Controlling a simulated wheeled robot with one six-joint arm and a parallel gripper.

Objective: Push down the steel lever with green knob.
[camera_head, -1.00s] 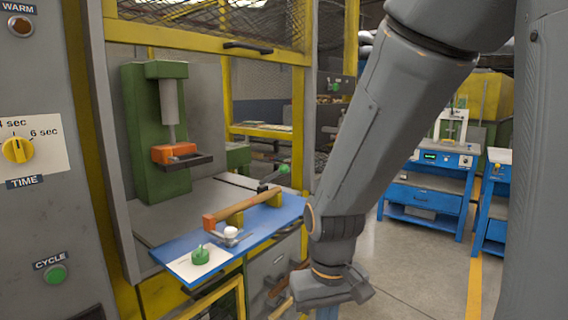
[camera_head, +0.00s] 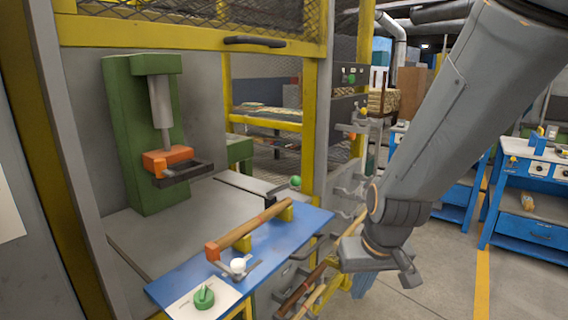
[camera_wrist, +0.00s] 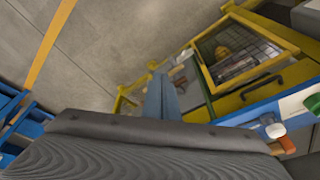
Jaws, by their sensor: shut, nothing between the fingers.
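The green ball knob (camera_head: 295,182) of the lever sits at the far right end of the blue panel, beside the yellow-ended wooden bar. Its short dark arm shows just left of the knob; the pivot is hard to make out. My gripper (camera_head: 408,278) hangs to the right of the blue panel, over the floor side, apart from the lever. It is shut and empty. In the wrist view my gripper's dark body fills the bottom, and I cannot pick out the green ball knob there.
The blue panel (camera_head: 185,283) also carries a white ball knob (camera_head: 238,266), a green rotary knob (camera_head: 204,297) and a wooden bar (camera_head: 250,223). A green press (camera_head: 115,135) with an orange head stands behind. A grey post (camera_head: 318,130) rises behind the lever. Blue benches (camera_head: 530,220) stand right.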

